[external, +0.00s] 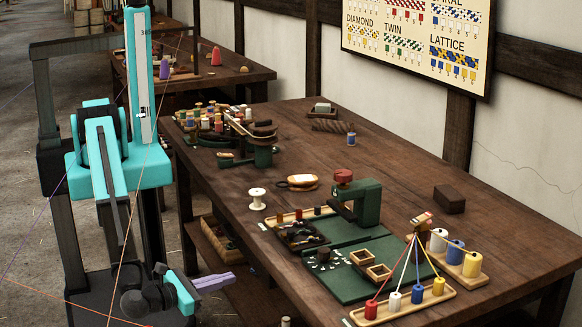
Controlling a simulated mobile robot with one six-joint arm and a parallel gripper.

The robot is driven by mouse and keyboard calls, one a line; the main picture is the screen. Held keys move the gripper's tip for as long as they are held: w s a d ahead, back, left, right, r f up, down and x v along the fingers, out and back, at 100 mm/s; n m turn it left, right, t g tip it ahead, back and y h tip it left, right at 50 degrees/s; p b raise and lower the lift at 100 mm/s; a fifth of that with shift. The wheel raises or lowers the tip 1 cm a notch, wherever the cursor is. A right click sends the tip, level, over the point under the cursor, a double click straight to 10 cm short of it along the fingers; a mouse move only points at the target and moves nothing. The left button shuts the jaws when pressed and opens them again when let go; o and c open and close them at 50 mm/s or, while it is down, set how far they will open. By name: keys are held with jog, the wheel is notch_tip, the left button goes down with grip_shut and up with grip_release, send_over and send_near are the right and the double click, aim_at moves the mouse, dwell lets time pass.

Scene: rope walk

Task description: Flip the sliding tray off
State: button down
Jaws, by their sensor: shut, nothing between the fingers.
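My gripper (213,283), with purple fingers, is at the lower left, off the table's near left side. It is shut and empty, apart from everything on the table. A dark tray (302,237) with small parts in it lies on a green mat (350,281), left of a green clamp-like press (360,202) with a red-brown knob. I cannot tell for sure whether this dark tray is the sliding tray. A narrow wooden tray (268,222) with small spools lies just behind it.
The wooden table (398,163) is bare in its middle and far right. A wooden rack (444,300) of coloured bobbins with raised strands stands at the front right. A white spool (257,199) stands near the left edge. A dark block (449,199) lies at right.

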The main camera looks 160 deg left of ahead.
jog(key=w+d+r+n, duration=0.1)
jog(key=w+r, duration=0.6)
jog(key=r, duration=0.5)
jog(key=shift+d+r+n+t+y, duration=0.15)
jog(key=shift+d+n+t+y, duration=0.15)
jog(key=shift+t+y, duration=0.1)
jog(key=shift+s+a, duration=0.1)
jog(key=shift+a, duration=0.15)
jog(key=a+p, duration=0.1)
jog(key=a, duration=0.3)
jog(key=s+a+p, duration=0.1)
jog(key=a, duration=0.4)
jog(key=s+a, duration=0.1)
jog(key=a, duration=0.3)
jog(key=shift+a+p, duration=0.25)
jog(key=shift+p, duration=0.15)
jog(key=shift+a, duration=0.1)
